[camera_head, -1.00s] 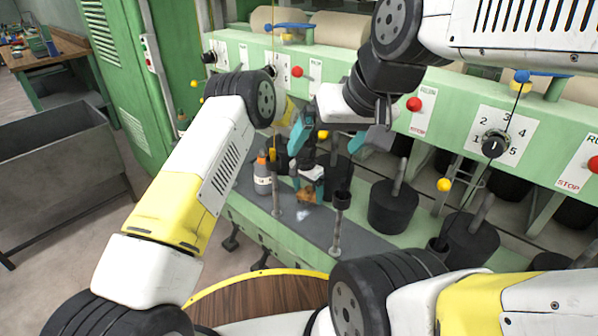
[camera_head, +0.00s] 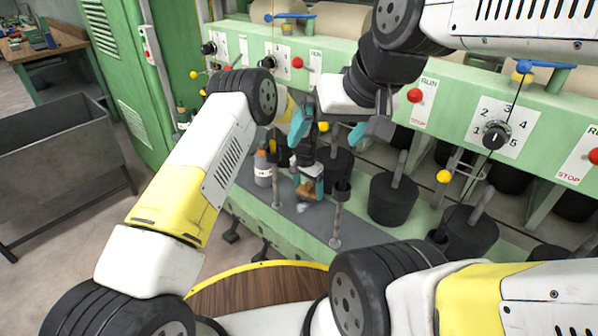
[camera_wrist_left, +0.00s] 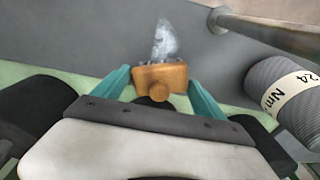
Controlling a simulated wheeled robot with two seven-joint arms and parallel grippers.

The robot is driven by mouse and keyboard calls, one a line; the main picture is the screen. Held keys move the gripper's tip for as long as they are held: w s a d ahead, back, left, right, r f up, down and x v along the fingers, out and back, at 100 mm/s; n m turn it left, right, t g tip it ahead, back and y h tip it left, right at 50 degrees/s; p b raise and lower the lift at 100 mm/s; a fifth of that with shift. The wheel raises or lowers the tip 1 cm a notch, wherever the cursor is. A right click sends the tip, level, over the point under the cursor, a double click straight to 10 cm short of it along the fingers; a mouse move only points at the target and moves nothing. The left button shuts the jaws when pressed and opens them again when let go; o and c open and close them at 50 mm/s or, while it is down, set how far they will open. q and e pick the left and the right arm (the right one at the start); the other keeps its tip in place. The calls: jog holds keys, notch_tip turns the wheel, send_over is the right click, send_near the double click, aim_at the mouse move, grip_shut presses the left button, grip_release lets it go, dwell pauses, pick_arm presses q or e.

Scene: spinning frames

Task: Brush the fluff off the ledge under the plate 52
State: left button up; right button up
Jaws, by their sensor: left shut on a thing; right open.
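My left gripper (camera_head: 310,180) is low over the dark grey ledge (camera_head: 322,226). It is shut on a small brush with an orange-brown wooden body (camera_wrist_left: 160,78), which shows only as a small brown patch in the head view (camera_head: 306,192). A pale, wispy tuft of fluff (camera_wrist_left: 166,38) lies on the ledge just past the bristles; in the head view it is a faint whitish spot (camera_head: 302,208) below the brush. I cannot tell if the bristles touch it. My right gripper (camera_head: 328,131) is open and empty above the left one. No plate marked 52 is readable.
A grey bottle-like spool (camera_head: 263,169) stands left of the brush. Thin metal posts (camera_head: 337,225) rise from the ledge, close to the left gripper. Black cylinders (camera_head: 392,199) stand to the right. The green machine panel (camera_head: 452,95) has knobs and red buttons. A labelled spool (camera_wrist_left: 285,88) is near the left wrist.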

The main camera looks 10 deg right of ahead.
pick_arm(q)
jog(key=shift+f, duration=0.9)
jog(key=shift+s+a+r, duration=0.1)
jog(key=shift+s+a, duration=0.5)
jog(key=shift+a, duration=0.15)
jog(key=shift+s+a, duration=0.55)
jog(key=shift+a, duration=0.2)
jog(key=shift+s+a, duration=0.65)
jog(key=shift+a, duration=0.2)
jog(key=shift+s+a, duration=0.65)
jog(key=shift+a, duration=0.2)
jog(key=shift+w+d+f, duration=0.15)
jog(key=shift+w+d, duration=0.7)
jog(key=shift+d, duration=0.3)
jog(key=shift+w+d+f, duration=0.15)
jog(key=shift+w+d, duration=0.65)
jog(key=shift+d, duration=0.3)
jog(key=shift+w+d+r, duration=0.1)
jog(key=shift+w+d, duration=0.65)
jog(key=shift+d, duration=0.2)
jog(key=shift+r, duration=0.1)
jog(key=shift+r, duration=3)
jog(key=shift+r, duration=0.1)
